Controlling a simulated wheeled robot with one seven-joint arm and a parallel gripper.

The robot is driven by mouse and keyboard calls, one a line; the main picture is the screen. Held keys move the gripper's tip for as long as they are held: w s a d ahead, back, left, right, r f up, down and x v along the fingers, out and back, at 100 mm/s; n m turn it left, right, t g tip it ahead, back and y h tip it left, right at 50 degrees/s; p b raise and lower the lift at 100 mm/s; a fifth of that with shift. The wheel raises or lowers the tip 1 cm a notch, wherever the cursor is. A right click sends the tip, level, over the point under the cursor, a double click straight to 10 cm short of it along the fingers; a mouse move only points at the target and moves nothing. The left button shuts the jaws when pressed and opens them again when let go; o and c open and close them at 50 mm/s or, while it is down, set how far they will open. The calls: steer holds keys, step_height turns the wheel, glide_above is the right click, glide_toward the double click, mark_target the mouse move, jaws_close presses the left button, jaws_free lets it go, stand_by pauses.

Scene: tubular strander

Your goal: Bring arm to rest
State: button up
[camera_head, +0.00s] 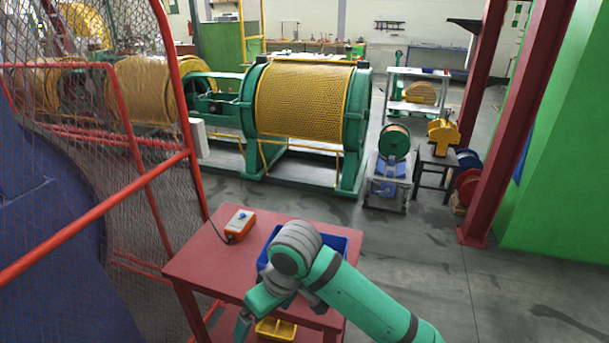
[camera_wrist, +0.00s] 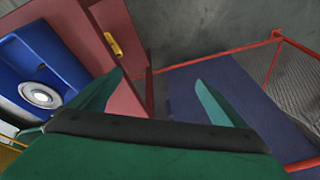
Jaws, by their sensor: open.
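My green arm reaches in from the lower right of the head view and bends over the front of the red table. My gripper (camera_wrist: 159,78) points downward past the table's near left side. Its two green fingers stand apart in the wrist view with nothing between them. In the head view the gripper is only partly visible at the bottom edge. The red table (camera_head: 208,264) stands below my arm. A blue bin (camera_head: 340,243) on it is partly hidden by my arm. In the wrist view the blue bin (camera_wrist: 62,62) holds a white round part (camera_wrist: 39,94).
An orange box with a blue button (camera_head: 239,224) sits on the table. A yellow bin (camera_head: 277,328) is lower down. A red-framed mesh guard (camera_head: 150,182) stands left, a red column (camera_head: 517,120) right. Open floor (camera_head: 420,245) lies right of the table.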

steer(key=w+a+r+m+t+y, duration=0.2)
steer(key=a+t+y, duration=0.25)
steer(key=a, duration=0.45)
steer(key=w+a+r+m+t+y, duration=0.25)
steer(key=a+y, duration=0.35)
steer(key=a, duration=0.3)
steer(key=s+d+f+m+t+h, duration=0.8)
steer(key=s+d+f+m+h, duration=0.2)
steer(key=s+d+f, duration=0.5)
steer(key=s+d+f+n+h, duration=0.1)
steer(key=s+d, duration=0.4)
steer(key=s, duration=0.5)
steer(key=s+d+f+n+h, duration=0.2)
steer(key=s+d, duration=0.4)
steer(key=s, duration=0.5)
steer(key=shift+d+f+n+g+h, duration=0.25)
steer(key=shift+n+g+h, duration=0.2)
steer(key=shift+n, duration=0.6)
steer(key=shift+c, duration=0.4)
